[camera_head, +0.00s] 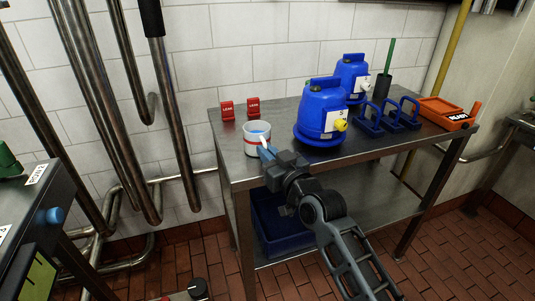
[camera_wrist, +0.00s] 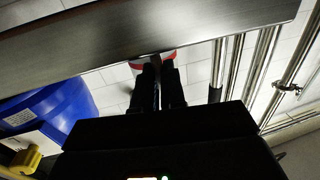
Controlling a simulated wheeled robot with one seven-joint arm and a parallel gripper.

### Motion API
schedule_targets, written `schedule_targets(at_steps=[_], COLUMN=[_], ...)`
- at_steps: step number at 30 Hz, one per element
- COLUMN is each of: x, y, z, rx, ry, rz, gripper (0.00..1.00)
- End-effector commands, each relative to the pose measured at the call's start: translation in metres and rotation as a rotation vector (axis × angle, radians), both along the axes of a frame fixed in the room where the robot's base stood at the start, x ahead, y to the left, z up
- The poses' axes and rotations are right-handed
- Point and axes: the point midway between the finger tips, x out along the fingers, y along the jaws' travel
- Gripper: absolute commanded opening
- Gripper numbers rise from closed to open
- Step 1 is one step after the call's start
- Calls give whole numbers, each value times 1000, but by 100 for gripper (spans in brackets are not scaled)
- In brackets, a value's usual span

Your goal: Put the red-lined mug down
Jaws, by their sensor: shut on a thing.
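The red-lined mug (camera_head: 252,142) is white with a red band and something blue inside. It appears upright at the left part of the steel table in the head view. My gripper (camera_head: 267,150) is shut on its handle from the front right. In the wrist view the two dark fingers (camera_wrist: 157,75) meet at the handle, and a slice of the mug (camera_wrist: 140,67) with its red band shows beyond them. Most of the mug is hidden there. I cannot tell whether its base touches the tabletop.
The steel table (camera_head: 290,160) holds two blue containers (camera_head: 322,112), two red LEAK tags (camera_head: 227,111), several blue racks (camera_head: 370,121) and an orange READY tray (camera_head: 440,108). A blue bin (camera_head: 275,222) sits on the lower shelf. Bare tabletop lies around the mug.

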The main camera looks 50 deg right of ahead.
Motion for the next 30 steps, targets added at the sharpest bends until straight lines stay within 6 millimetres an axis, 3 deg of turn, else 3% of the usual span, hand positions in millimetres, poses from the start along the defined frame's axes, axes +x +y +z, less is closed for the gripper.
schedule_targets(at_steps=[9, 10, 17, 27, 30], x=[0, 0, 0, 0, -11], y=[0, 0, 0, 0, 4], z=[-4, -2, -2, 3, -1], rx=[0, 0, 0, 0, 1], ry=[-1, -1, 0, -1, 2], rz=[0, 0, 0, 0, 0], gripper=[0, 13, 35, 36, 36])
